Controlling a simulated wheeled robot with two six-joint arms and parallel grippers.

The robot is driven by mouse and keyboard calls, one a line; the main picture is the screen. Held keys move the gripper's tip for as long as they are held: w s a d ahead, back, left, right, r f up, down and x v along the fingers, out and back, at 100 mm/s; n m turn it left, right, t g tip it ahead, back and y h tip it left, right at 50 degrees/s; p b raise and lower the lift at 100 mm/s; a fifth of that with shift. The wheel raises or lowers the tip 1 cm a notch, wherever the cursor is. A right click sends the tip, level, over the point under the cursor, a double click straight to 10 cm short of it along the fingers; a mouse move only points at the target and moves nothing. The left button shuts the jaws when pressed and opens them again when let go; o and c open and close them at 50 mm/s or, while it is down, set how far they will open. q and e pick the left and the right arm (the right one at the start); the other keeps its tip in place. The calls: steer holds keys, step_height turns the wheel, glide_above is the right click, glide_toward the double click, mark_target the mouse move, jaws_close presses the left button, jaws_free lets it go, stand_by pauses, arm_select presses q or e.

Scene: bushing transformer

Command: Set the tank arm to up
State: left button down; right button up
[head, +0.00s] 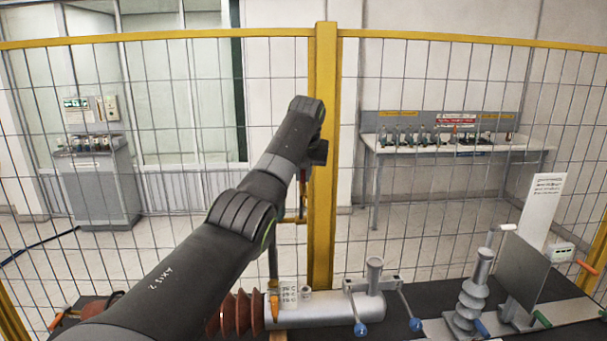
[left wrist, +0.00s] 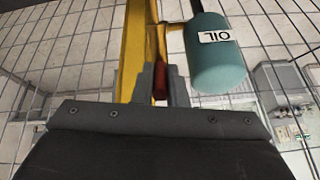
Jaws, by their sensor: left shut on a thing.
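In the left wrist view, the teal oil tank (left wrist: 218,60) hangs beside a yellow post (left wrist: 137,45), with its OIL label upside down in the picture. A yellow piece joins tank and post at the top. My left gripper (left wrist: 160,88) is shut on a red handle (left wrist: 161,72), left of the tank. The handle's link to the tank arm is not clear. In the head view, my left arm reaches up to the yellow post (head: 324,200); its wrist and the post's edge hide the tank and most of the grip. My right gripper is not in view.
A yellow-framed mesh fence (head: 450,39) stands behind the bench. On the bench are a grey cylinder (head: 330,312) with brown ribbed insulators (head: 236,314), blue-knobbed levers (head: 415,324), a grey ribbed bushing (head: 473,295) and a dark upright panel (head: 524,268).

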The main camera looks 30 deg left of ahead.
arm_select(q)
steer(key=shift+f, duration=0.25)
steer(key=c, duration=1.7)
jaws_free()
steer(key=shift+o, duration=1.2)
steer(key=shift+w+a, duration=0.1)
steer(key=shift+w, duration=0.05)
steer(key=shift+r, duration=0.1)
steer(key=shift+s+r+b, duration=0.25)
steer(key=shift+r+b, duration=0.15)
steer(key=b+v, duration=0.4)
steer(key=v, duration=1.2)
steer(key=shift+d+r+b, duration=0.15)
steer(key=shift+d+b, duration=0.05)
steer(key=shift+b, duration=0.15)
